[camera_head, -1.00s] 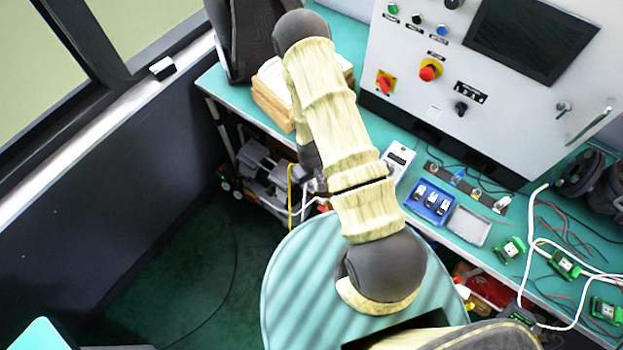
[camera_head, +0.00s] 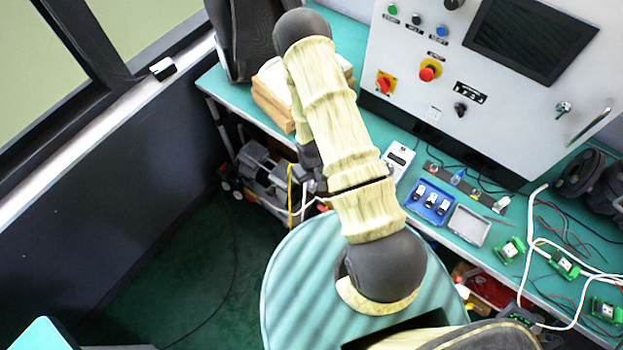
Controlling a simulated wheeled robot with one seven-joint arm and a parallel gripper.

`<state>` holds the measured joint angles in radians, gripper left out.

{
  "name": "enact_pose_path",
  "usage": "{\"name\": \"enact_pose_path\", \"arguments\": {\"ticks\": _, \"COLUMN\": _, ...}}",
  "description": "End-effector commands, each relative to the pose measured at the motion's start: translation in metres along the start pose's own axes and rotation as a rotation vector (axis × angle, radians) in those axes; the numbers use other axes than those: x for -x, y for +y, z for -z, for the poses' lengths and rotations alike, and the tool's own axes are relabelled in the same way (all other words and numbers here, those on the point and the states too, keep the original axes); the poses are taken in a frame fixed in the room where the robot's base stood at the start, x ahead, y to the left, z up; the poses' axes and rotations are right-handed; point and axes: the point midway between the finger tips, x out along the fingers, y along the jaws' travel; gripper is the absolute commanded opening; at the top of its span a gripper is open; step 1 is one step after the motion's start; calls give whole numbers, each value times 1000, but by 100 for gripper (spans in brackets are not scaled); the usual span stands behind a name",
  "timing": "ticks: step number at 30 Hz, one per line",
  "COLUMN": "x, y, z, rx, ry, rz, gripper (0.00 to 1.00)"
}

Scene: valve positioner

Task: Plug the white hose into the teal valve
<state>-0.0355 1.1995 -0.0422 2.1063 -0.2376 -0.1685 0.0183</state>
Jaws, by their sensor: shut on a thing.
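My gripper (camera_head: 314,185) shows only in part behind my arm's pale-sleeved links, beyond the bench's front edge. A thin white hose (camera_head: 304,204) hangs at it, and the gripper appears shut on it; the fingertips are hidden. On the bench to the right, a dark strip (camera_head: 480,191) carries small fittings. One of them is a blue-teal piece (camera_head: 458,176), which may be the teal valve; it is too small to be sure. The gripper and hose are well to the left of this strip, apart from it.
A blue tray with dark parts (camera_head: 430,201), its grey lid (camera_head: 467,225) and a white meter (camera_head: 398,160) lie near the strip. A control cabinet (camera_head: 440,85) stands behind. White cables (camera_head: 530,262) and green boards cover the right. A yellow line (camera_head: 290,195) hangs beside my gripper.

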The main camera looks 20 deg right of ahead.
Motion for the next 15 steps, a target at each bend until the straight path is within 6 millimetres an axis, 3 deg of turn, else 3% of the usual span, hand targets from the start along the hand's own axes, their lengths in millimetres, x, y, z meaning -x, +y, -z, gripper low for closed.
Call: {"name": "enact_pose_path", "arguments": {"ticks": 15, "x": 7, "y": 0, "z": 0, "rx": 0, "ry": 0, "rz": 0, "gripper": 0}}
